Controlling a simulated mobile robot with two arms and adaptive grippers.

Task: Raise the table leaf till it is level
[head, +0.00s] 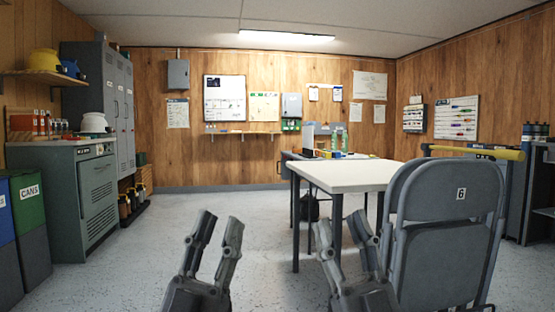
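The table (345,174) stands right of centre with a pale flat top and dark legs. I cannot make out a separate hanging leaf on it; the folding chair hides part of its right side. My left gripper (220,219) is open and empty over the floor, left of the table. My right gripper (338,221) is open and empty, in front of the table's near edge in the picture. Neither gripper appears to touch anything.
A grey folding chair (455,215) marked 6 stands close at the right. A yellow bar (473,152) shows behind it. A green cabinet (80,195) and bins (28,225) line the left. The floor (180,220) left of the table is clear.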

